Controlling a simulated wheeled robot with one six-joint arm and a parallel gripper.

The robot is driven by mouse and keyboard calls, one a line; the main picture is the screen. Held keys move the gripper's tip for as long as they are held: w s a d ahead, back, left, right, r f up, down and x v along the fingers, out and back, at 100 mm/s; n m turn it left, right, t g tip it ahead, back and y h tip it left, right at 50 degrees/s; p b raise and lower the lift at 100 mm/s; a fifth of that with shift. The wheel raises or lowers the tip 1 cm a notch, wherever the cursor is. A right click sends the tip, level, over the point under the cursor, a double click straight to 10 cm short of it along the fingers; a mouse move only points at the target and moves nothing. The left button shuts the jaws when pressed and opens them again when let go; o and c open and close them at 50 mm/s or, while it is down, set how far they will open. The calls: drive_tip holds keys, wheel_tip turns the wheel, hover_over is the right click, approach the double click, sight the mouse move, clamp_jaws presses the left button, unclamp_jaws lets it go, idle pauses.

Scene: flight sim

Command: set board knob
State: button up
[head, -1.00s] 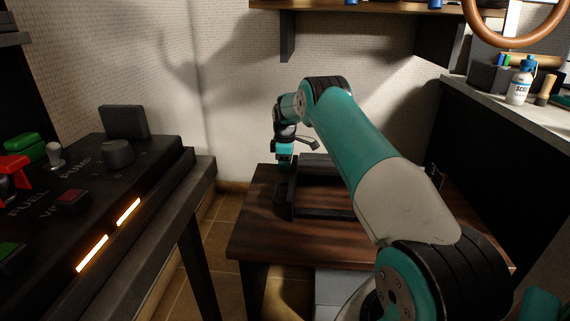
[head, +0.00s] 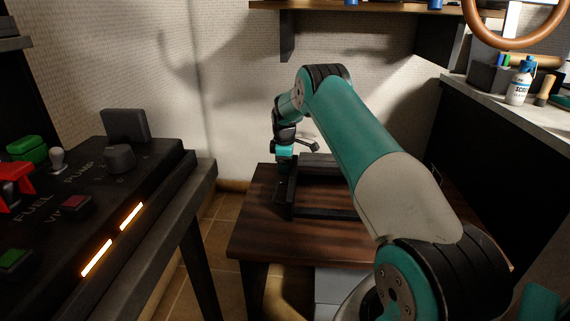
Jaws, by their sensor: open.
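A black control board (head: 150,190) stands at the left with a round dark knob (head: 119,158) on its top, beside the word PUMP. The knob's pointer setting is too dark to read. My gripper (head: 285,160) is at the end of my teal arm, over the left back part of a brown wooden table, well to the right of the knob and apart from it. It is open. Its fingertips are small and dark, hard to make out against a dark frame (head: 325,212) on the table.
The board also bears a red lever (head: 18,174), a green block (head: 27,148), a pale ball-topped switch (head: 57,158), a red button (head: 74,205) and lit orange strips (head: 97,258). A floor gap separates the board from the wooden table (head: 265,235). A shelf (head: 370,8) hangs above.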

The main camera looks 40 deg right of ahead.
wheel_tip(320, 180, up, 17)
drive_tip(key=s+a+p, duration=0.1)
drive_tip(key=p, duration=0.4)
drive_tip(key=shift+s+a, duration=0.3)
drive_tip(key=shift+r, duration=0.1)
